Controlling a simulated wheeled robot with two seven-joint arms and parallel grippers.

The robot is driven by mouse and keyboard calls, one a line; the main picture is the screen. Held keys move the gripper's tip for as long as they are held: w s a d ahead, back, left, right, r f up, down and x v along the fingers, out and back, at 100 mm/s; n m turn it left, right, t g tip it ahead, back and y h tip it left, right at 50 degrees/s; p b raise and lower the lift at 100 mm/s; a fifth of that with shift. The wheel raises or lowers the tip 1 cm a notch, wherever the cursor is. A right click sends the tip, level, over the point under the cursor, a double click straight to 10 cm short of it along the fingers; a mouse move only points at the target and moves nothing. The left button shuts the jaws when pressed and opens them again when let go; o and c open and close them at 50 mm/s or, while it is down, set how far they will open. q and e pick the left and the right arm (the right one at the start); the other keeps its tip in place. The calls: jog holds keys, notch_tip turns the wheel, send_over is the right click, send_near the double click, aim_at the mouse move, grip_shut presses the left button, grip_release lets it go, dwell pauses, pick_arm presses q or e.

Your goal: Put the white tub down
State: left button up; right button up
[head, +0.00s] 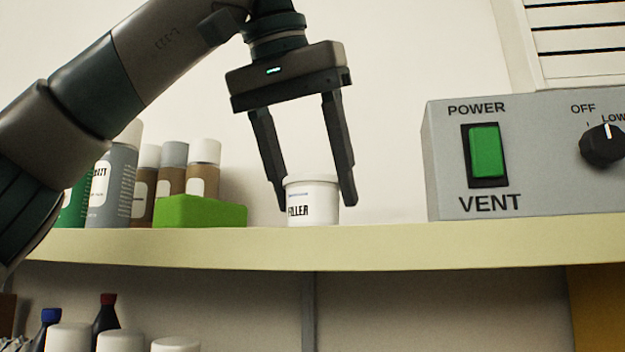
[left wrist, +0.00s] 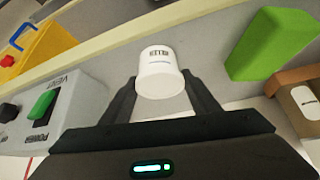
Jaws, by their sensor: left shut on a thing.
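The white tub (head: 312,203), labelled FILLER, is upright at the cream shelf (head: 375,245), close to its front edge. My left gripper (head: 318,203) comes down from above with one finger on each side of the tub and is shut on it. The tub's base appears at shelf level; I cannot tell whether it touches. In the left wrist view the tub (left wrist: 159,75) sits between the two fingertips (left wrist: 160,88). My right gripper is in neither view.
A green block (head: 200,212) lies left of the tub, with several bottles (head: 172,180) behind it. A grey vent control box (head: 525,155) stands to the right. The shelf between tub and box is clear. More bottles (head: 106,315) stand below the shelf.

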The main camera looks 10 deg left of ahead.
pick_arm(q)
jog(key=shift+s, duration=0.1)
jog(key=o, duration=1.3)
jog(key=shift+v, duration=6.1)
